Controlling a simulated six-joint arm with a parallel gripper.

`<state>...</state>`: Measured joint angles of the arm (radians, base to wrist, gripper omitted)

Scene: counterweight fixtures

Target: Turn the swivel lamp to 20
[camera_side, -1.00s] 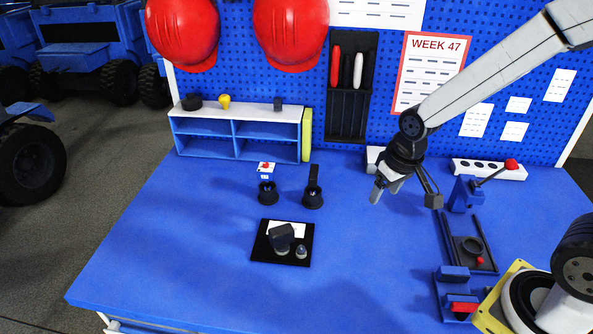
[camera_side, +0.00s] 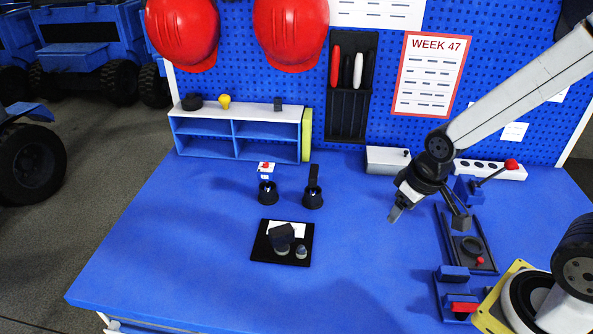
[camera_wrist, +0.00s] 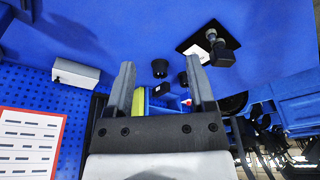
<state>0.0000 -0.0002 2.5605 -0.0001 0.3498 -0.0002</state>
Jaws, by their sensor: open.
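A black plate (camera_side: 262,248) lies at mid-table, with a white card on it. A dark, blocky head (camera_side: 281,236) on a short grey base stands on this plate and looks like the swivel lamp. A small grey knob (camera_side: 301,252) sits beside it. Any scale marks are too small to read. In the wrist view the lamp's head (camera_wrist: 222,54) shows at upper right, beyond the fingers. My gripper (camera_side: 395,214) is open and empty, above the table well to the right of the lamp. Both fingers show apart in the wrist view (camera_wrist: 160,80).
Two black cup-like stands (camera_side: 268,193) (camera_side: 313,198) are behind the plate. A low blue shelf (camera_side: 235,132) stands at the back left and a white box (camera_side: 387,160) at the back. A dark fixture with a red button (camera_side: 480,260) is at right. The front table is clear.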

